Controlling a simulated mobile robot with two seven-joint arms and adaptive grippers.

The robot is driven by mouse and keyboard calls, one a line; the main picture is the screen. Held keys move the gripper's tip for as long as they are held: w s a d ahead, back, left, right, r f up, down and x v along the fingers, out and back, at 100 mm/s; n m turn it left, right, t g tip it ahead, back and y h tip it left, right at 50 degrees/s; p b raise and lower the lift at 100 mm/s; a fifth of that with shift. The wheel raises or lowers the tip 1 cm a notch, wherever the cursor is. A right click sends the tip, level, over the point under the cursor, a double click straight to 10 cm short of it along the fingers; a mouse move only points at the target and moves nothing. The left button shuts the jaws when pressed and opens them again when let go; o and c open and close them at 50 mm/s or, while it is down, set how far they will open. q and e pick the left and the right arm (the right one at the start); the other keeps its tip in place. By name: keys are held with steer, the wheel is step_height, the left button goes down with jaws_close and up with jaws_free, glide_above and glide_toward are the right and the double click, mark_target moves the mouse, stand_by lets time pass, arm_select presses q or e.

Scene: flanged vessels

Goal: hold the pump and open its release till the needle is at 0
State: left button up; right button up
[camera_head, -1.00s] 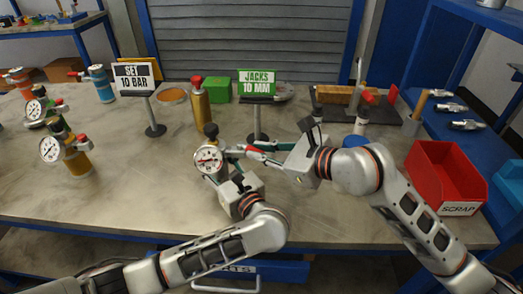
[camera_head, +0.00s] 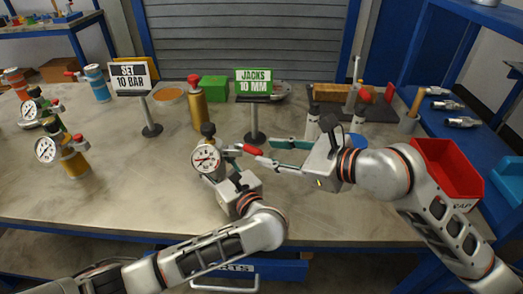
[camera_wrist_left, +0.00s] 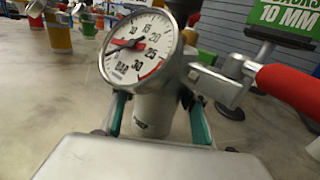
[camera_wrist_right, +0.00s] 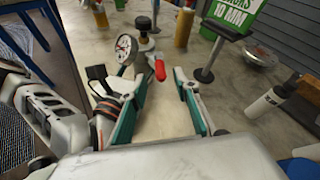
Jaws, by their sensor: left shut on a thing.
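The pump has a round white dial (camera_head: 207,159), a black top knob (camera_head: 208,129) and a red-handled release lever (camera_head: 251,149). My left gripper (camera_head: 215,177) is shut on the pump's body; its teal fingers flank the body (camera_wrist_left: 153,112) in the left wrist view. There the dial (camera_wrist_left: 138,50) faces the camera and its needle points left, on the low side; I cannot read an exact value. My right gripper (camera_head: 268,153) is open and empty just right of the lever. In the right wrist view the red handle (camera_wrist_right: 160,70) stands just beyond its parted fingertips (camera_wrist_right: 161,82).
Two more gauged pumps (camera_head: 73,158) stand at the left. A gold bottle (camera_head: 196,105), the SET 10 BAR sign (camera_head: 131,78) and the JACKS 10 MM sign (camera_head: 254,82) stand behind. A red scrap bin (camera_head: 446,168) is at the right. The front middle of the bench is clear.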

steer(key=v, duration=0.7)
steer(key=shift+s, duration=0.1)
